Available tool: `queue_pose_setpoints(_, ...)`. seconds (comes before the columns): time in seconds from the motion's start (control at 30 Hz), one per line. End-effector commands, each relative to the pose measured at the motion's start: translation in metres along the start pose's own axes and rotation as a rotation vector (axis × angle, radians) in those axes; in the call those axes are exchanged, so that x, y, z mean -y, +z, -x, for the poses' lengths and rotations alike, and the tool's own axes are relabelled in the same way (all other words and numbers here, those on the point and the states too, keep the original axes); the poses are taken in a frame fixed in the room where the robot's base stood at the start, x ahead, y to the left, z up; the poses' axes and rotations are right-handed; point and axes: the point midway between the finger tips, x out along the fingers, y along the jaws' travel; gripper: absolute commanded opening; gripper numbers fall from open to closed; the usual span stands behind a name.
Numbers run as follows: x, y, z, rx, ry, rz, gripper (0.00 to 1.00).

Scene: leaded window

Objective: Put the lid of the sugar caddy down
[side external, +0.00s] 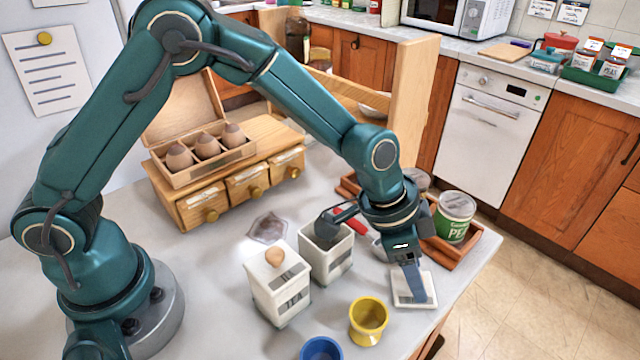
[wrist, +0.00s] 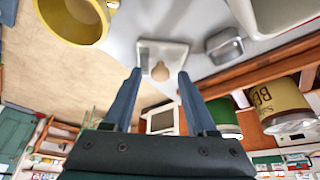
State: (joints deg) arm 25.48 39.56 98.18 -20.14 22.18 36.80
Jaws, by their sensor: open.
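The loose caddy lid (side external: 399,292) is a white square with a rounded wooden knob, and it lies on the pale counter near the front edge. In the wrist view the lid (wrist: 178,50) shows its knob between my fingertips. My gripper (side external: 414,288) points down over the lid, and its fingers (wrist: 158,73) are open on either side of the knob, apart from it as far as I can tell. A white caddy without a lid (side external: 327,260) stands to the left, its label not readable here. The tea caddy (side external: 280,290) beside it wears its lid.
A yellow mug (side external: 368,322) and a blue cup (side external: 321,350) stand near the front. A wooden tray (side external: 470,250) with a green can (side external: 455,215) lies right of my gripper. A drawer box (side external: 225,180) stands behind the caddies. The counter drops off at the right.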

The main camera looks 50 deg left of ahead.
Motion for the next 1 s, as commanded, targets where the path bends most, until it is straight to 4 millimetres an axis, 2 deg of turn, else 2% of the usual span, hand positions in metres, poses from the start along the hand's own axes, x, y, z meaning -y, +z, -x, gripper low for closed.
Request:
queue_pose_setpoints(0.17,0.001,-0.002,0.023,-0.006,-0.002,0.0,0.57)
queue_pose_setpoints(0.5,0.001,-0.001,0.087,-0.007,-0.003,0.001,0.57)
queue_pose_setpoints(0.6,0.001,-0.001,0.102,-0.005,-0.002,0.0,0.57)
queue_pose_setpoints(0.8,0.001,0.001,0.119,-0.002,-0.002,0.003,0.57)
queue_pose_setpoints(0.87,0.002,0.003,0.125,-0.004,-0.009,0.017,0.57)
queue_pose_setpoints(1.0,0.012,0.022,0.151,-0.015,-0.049,0.101,0.57)
